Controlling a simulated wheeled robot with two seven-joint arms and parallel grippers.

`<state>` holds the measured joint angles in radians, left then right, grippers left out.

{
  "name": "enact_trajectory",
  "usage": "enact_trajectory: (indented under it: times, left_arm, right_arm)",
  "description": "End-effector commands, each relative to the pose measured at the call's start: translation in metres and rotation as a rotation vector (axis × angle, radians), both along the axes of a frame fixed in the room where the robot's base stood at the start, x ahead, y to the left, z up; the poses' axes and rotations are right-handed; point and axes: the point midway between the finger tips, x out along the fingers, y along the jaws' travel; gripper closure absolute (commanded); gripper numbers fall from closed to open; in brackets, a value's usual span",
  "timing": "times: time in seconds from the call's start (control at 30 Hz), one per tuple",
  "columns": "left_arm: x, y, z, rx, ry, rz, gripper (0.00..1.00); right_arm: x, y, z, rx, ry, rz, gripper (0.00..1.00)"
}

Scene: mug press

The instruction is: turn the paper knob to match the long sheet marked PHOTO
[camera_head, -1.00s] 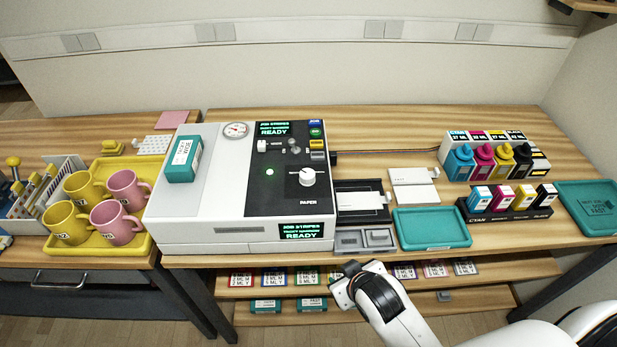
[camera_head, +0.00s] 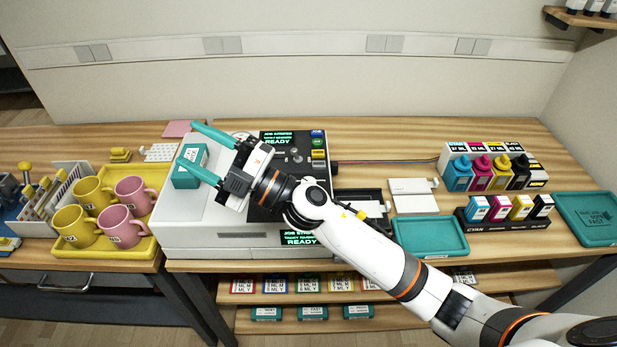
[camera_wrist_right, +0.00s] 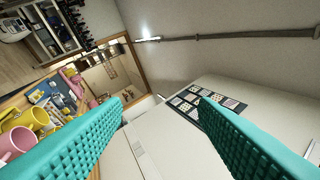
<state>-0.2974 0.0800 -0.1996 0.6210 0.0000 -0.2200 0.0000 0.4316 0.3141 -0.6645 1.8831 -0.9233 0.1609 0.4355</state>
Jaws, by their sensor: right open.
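The white press (camera_head: 185,240) stands in the middle of the bench with a dark control panel. The paper knob, seen earlier on that panel, is now hidden behind my right arm. My right gripper (camera_head: 188,144) is open over the left part of the press, its two teal fingers pointing left, near a teal-and-white box (camera_head: 187,172) on the press top. In the right wrist view the fingers (camera_wrist_right: 160,112) stand wide apart with nothing between them. No sheet can be read as PHOTO; pale sheets (camera_head: 410,187) lie right of the press. My left gripper is not in view.
A yellow tray (camera_head: 148,247) with yellow and pink mugs stands left of the press. Right are a teal tray (camera_head: 430,236), ink bottles (camera_head: 481,173) and ink cartridges (camera_head: 499,208). The upper screen (camera_head: 279,137) reads READY. Shelves below hold small cards and boxes.

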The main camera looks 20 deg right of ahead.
Motion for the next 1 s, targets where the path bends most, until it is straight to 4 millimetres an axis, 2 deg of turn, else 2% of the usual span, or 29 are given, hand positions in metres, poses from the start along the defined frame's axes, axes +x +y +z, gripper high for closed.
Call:
enact_trajectory:
  times: [0.03, 0.1, 0.2, 0.27, 0.37, 0.47, 0.5, 0.6, 0.7, 0.83, 1.0]
  left_arm:
    - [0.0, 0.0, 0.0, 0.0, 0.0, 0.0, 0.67]
    - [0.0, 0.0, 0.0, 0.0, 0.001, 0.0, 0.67]
    - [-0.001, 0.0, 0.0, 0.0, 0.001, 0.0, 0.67]
    - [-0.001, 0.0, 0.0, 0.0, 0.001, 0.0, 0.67]
    - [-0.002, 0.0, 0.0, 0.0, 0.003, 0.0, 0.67]
    - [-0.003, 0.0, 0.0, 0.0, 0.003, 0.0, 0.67]
    - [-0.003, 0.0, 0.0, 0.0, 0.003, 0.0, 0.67]
    - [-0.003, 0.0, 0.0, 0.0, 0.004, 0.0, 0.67]
    - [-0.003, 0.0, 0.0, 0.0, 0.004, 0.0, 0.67]
    - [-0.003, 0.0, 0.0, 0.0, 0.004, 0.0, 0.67]
    - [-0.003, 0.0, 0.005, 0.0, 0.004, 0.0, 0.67]
  right_arm:
    - [-0.004, 0.018, 0.002, -0.106, -0.09, 0.094, 0.46]
    - [-0.013, 0.038, -0.007, -0.266, -0.187, 0.226, 0.46]
    - [-0.018, 0.05, -0.033, -0.531, -0.281, 0.395, 0.46]
    - [-0.015, 0.046, -0.052, -0.707, -0.311, 0.482, 0.46]
    - [-0.001, 0.02, -0.084, -1.023, -0.308, 0.595, 0.46]
    - [0.024, -0.029, -0.104, -1.347, -0.235, 0.66, 0.46]
    - [0.034, -0.053, -0.107, -1.471, -0.188, 0.67, 0.46]
    - [0.055, -0.112, -0.103, -1.731, -0.047, 0.667, 0.46]
    - [0.068, -0.159, -0.09, -1.91, 0.09, 0.641, 0.46]
    - [0.073, -0.193, -0.076, -2.026, 0.205, 0.612, 0.46]
    - [0.074, -0.202, -0.083, -2.053, 0.24, 0.61, 0.46]
